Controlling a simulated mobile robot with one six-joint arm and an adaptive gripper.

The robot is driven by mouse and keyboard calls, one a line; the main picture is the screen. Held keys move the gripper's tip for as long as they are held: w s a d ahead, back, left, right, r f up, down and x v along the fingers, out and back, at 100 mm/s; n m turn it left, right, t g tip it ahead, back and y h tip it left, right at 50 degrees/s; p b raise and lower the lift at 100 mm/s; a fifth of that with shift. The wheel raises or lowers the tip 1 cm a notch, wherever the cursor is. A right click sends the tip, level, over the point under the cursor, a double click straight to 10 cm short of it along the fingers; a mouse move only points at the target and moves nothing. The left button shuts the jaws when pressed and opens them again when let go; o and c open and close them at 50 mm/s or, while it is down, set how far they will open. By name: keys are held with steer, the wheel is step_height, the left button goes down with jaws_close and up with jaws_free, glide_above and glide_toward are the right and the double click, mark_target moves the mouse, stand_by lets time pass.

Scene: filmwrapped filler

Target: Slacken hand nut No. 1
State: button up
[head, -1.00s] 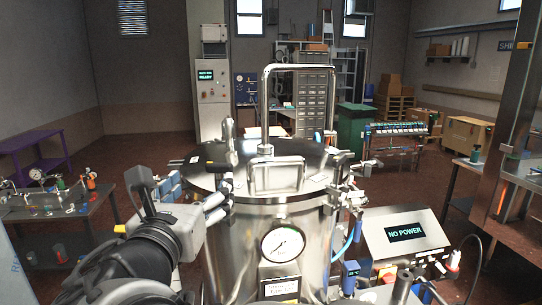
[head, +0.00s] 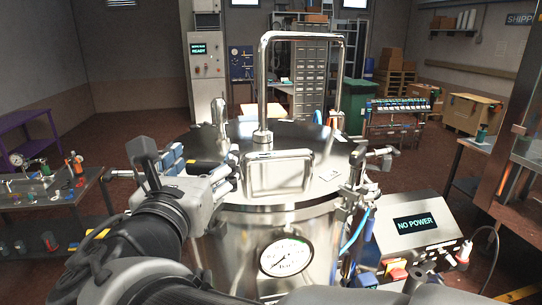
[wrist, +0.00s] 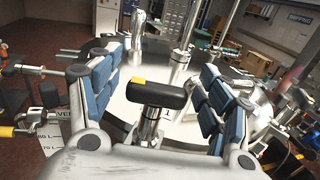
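A black bar-shaped hand nut with a yellow mark (wrist: 158,95) sits on a metal stud at the rim of the steel vessel. I cannot read a number on it. In the wrist view my gripper (wrist: 157,72) is open, with blue-padded fingers on either side of the nut and visible gaps to both. In the head view my gripper (head: 200,172) is at the left edge of the vessel lid (head: 305,190), and the nut is mostly hidden among the fingers. The vessel (head: 330,235) carries a round gauge (head: 286,257) on its front.
A tall chrome handle (head: 264,85) and a lower handle (head: 280,172) rise from the lid. Clamps and fittings (head: 380,155) crowd the right rim. A control box reading NO POWER (head: 420,235) stands right. A cluttered bench (head: 60,205) is at left.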

steer(key=shift+w, duration=0.1)
steer(key=c, duration=1)
steer(key=shift+c, duration=0.2)
